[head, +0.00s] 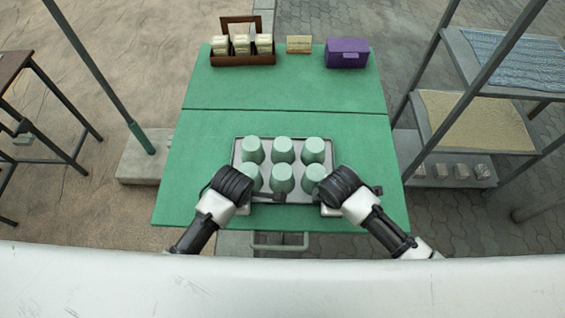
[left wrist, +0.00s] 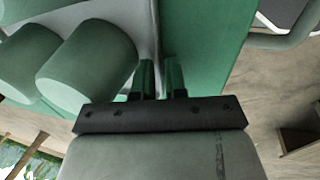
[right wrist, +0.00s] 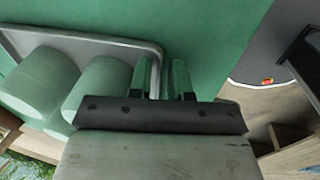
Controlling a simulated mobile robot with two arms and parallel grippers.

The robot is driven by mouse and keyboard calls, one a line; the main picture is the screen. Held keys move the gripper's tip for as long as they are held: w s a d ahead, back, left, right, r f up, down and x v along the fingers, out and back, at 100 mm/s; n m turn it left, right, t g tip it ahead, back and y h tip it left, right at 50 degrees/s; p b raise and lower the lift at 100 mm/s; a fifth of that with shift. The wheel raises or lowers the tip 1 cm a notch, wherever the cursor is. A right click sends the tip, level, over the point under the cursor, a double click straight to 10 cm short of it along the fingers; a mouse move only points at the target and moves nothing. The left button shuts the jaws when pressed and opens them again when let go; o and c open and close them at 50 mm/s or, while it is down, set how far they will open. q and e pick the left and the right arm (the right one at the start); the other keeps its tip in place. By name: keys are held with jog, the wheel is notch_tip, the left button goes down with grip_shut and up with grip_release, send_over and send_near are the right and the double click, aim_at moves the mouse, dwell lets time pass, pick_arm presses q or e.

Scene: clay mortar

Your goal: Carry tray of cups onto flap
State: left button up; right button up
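The grey tray (head: 237,150) carries several pale green cups (head: 283,150) in two rows. It is over the near panel of the green table, the flap (head: 178,195); whether it touches is unclear. My left gripper (head: 262,196) is at the tray's near left corner. In the left wrist view its fingers (left wrist: 160,78) stand close together around the tray rim (left wrist: 154,30); whether they grip is unclear. My right gripper (head: 322,196) is at the near right corner. In the right wrist view its fingers (right wrist: 161,78) stand apart, with the rim (right wrist: 120,43) passing between them.
A brown box of packets (head: 243,60), a small card (head: 299,44) and a purple box (head: 347,54) stand at the table's far edge. A metal shelf (head: 470,110) is at the right, a post (head: 105,85) at the left. The table's middle is clear.

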grip_shut()
dwell(0.6)
